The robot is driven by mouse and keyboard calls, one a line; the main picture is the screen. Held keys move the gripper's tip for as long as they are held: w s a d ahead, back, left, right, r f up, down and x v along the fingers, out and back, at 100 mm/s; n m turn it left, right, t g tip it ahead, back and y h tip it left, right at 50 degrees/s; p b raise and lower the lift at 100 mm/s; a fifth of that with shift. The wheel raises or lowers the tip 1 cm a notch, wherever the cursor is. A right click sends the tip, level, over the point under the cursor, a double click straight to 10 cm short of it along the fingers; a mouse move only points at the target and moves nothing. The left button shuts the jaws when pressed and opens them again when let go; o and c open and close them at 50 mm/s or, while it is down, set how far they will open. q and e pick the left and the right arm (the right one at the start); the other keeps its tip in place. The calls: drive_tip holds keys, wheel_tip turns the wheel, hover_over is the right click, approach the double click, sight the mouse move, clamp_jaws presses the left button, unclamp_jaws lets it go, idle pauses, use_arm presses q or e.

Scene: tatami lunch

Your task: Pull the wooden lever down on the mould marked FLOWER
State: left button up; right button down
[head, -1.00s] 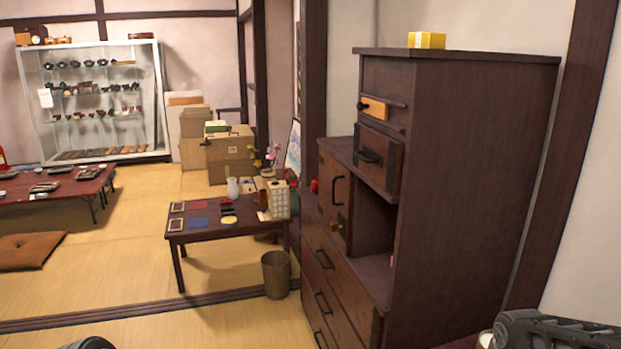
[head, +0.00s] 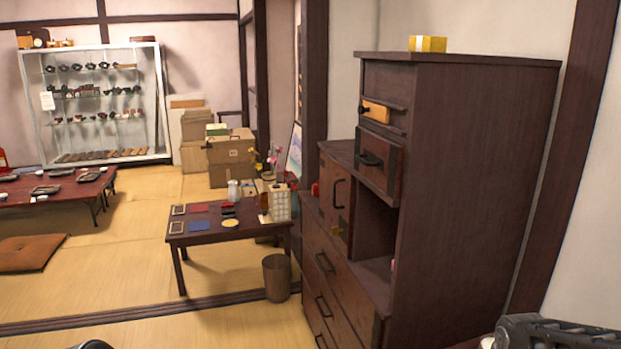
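I cannot make out a mould marked FLOWER or a wooden lever on one in the head view. A small dark table (head: 222,236) holds several flat coloured pieces and a white lantern-like box, too small to read any marking. A dark piece of one of my arms shows at the bottom left edge, and a dark grey part shows at the bottom right corner. The fingertips of both grippers are out of view.
A tall dark wooden cabinet (head: 470,190) with drawers and an open niche stands close on the right. A waste bin (head: 277,278) stands beside the small table. A low red table (head: 60,190) and a cushion (head: 30,253) lie left. Tatami floor between is clear.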

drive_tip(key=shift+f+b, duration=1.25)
drive_tip(key=shift+b, duration=0.25)
idle(3.2)
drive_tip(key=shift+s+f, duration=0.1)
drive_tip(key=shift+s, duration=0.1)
idle(1.0)
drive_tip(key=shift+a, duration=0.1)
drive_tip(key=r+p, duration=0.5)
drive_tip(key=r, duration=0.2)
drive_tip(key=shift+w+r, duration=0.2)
idle(0.4)
